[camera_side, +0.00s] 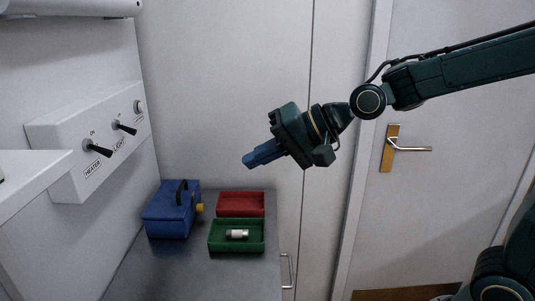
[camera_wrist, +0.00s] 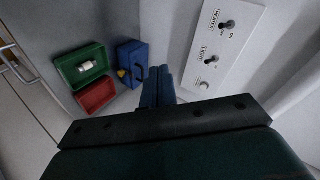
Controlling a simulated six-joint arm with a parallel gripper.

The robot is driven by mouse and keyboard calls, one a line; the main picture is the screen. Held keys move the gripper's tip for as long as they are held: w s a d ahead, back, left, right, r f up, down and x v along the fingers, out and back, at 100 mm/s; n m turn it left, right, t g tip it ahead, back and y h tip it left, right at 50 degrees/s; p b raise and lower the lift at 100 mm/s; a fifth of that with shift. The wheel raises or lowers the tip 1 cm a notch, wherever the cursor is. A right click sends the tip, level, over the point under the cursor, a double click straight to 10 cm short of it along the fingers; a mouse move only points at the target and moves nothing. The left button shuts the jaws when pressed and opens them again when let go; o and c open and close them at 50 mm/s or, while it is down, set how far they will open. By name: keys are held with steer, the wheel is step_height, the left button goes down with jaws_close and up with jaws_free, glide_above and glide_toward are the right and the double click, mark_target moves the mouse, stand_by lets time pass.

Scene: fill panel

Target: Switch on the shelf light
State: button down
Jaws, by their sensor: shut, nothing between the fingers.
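A white wall panel (camera_side: 75,160) carries two black toggle levers. The lever labelled LIGHT (camera_side: 125,128) is the farther one, and the HEATER lever (camera_side: 98,148) is nearer. Both stick out and slope downward in the side view, with ON marked above them. In the wrist view the panel (camera_wrist: 238,45) is at the upper right, with the LIGHT lever (camera_wrist: 212,60) below the HEATER lever (camera_wrist: 228,25). My gripper (camera_side: 247,162) is shut and empty, in mid-air to the right of the panel and apart from it. Its blue fingers (camera_wrist: 158,80) also show in the wrist view.
A round fitting (camera_side: 139,106) is at the panel's far end. On the grey bench (camera_side: 190,270) stand a blue toolbox (camera_side: 170,212), a red tray (camera_side: 240,194) and a green tray (camera_side: 217,248) holding a small cylinder (camera_side: 237,234). A white shelf (camera_side: 30,175) juts out at left.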

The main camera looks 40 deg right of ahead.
steer(key=w+a+m+t+y, duration=0.2)
steer(key=w+a+m+y, duration=0.4)
steer(key=w, duration=0.4)
steer(key=m+t, duration=0.5)
steer(key=m, duration=0.7)
glide_toward(127, 130)
steer(key=shift+s+d+f, duration=0.25)
steer(key=shift+d+f, duration=0.25)
steer(key=shift+f, duration=0.1)
steer(key=shift+s+d+f, duration=0.25)
steer(key=shift+d+f, duration=0.25)
steer(key=shift+f, duration=0.1)
steer(key=shift+w+a, duration=0.1)
steer(key=shift+a, duration=0.05)
steer(key=shift+x, duration=4.8)
steer(key=shift+w+f, duration=0.1)
steer(key=shift+f, duration=0.05)
